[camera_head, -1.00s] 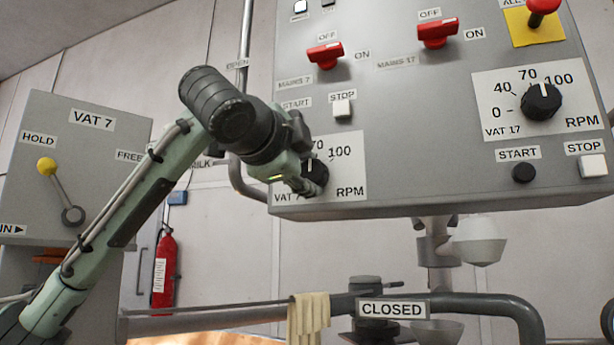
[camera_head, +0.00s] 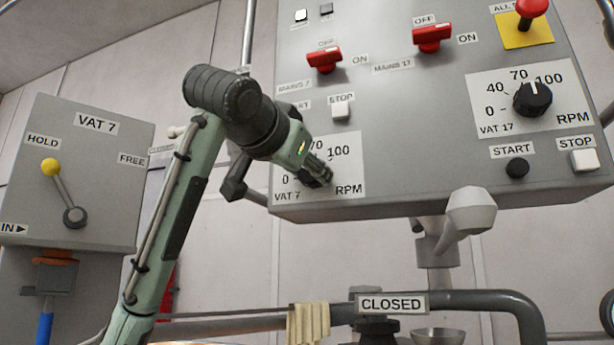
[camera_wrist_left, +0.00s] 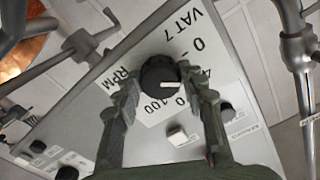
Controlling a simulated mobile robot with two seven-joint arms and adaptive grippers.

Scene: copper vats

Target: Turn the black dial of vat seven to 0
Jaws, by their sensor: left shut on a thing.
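The black dial of vat seven (camera_wrist_left: 160,75) sits on a white scale plate marked VAT 7 and RPM (camera_head: 346,170) on the grey panel. In the head view my left gripper (camera_head: 318,175) reaches it from the upper left and covers most of the dial. In the left wrist view the gripper's fingers (camera_wrist_left: 160,92) are shut on the dial, one on each side. The dial's white pointer line points right in that view, roughly toward the 40 mark, which a finger partly hides. The 0 mark (camera_wrist_left: 198,44) lies above right of the dial. My right gripper is not in view.
Above the dial are a white STOP button (camera_head: 341,110) and a red mains switch (camera_head: 324,60). A similar vat 17 dial (camera_head: 533,99) is on the right. A VAT 7 box with a yellow-knobbed lever (camera_head: 51,167) stands left. A pipe with a cloth (camera_head: 307,322) runs below.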

